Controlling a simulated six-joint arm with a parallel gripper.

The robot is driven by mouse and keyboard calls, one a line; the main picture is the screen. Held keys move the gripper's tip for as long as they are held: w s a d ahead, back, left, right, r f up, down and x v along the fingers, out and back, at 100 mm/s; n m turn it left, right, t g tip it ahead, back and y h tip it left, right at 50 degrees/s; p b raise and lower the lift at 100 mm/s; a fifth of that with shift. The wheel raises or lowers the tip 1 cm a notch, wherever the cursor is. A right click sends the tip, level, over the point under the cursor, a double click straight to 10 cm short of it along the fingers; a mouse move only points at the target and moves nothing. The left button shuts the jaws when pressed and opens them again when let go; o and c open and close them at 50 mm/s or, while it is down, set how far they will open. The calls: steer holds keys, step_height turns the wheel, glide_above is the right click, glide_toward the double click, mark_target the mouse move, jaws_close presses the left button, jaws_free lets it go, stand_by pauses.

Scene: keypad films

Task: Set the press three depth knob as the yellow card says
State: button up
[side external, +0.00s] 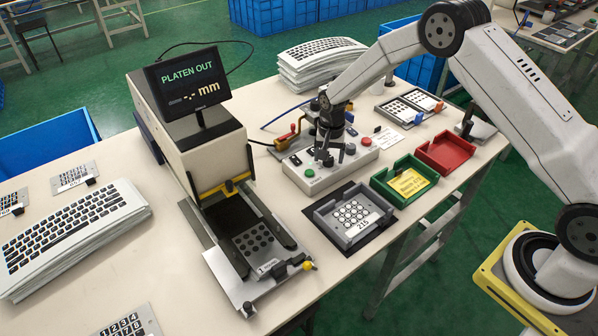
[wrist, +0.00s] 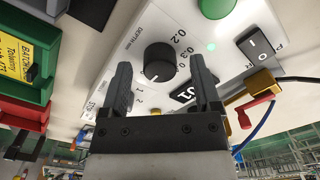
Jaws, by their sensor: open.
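The depth knob (wrist: 158,62) is round and black on a white control panel (wrist: 130,40), with a "DEPTH mm" scale beside it. Its white mark points toward the bottom of the wrist view. My gripper (wrist: 162,82) is open, with one finger on each side of the knob in that view; I cannot tell whether they touch it. In the side view my gripper (side external: 325,152) is just above the control box (side external: 318,182) and hides the knob. The yellow card (side external: 408,183) lies in the green tray; its text is too small to read there. Part of it shows in the wrist view (wrist: 14,52).
A press (side external: 200,145) with a screen (side external: 190,82) reading "PLATEN OUT" stands left. A grey tray (side external: 328,215), green tray (side external: 377,184) and red tray (side external: 462,168) sit nearby.

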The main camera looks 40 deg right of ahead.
jaws_close()
steer(key=shift+n, duration=0.4)
steer(key=n, duration=0.7)
steer(key=shift+n, duration=0.4)
steer(key=n, duration=0.4)
steer(key=shift+n, duration=0.3)
steer(key=n, duration=0.4)
steer(key=shift+n, duration=0.3)
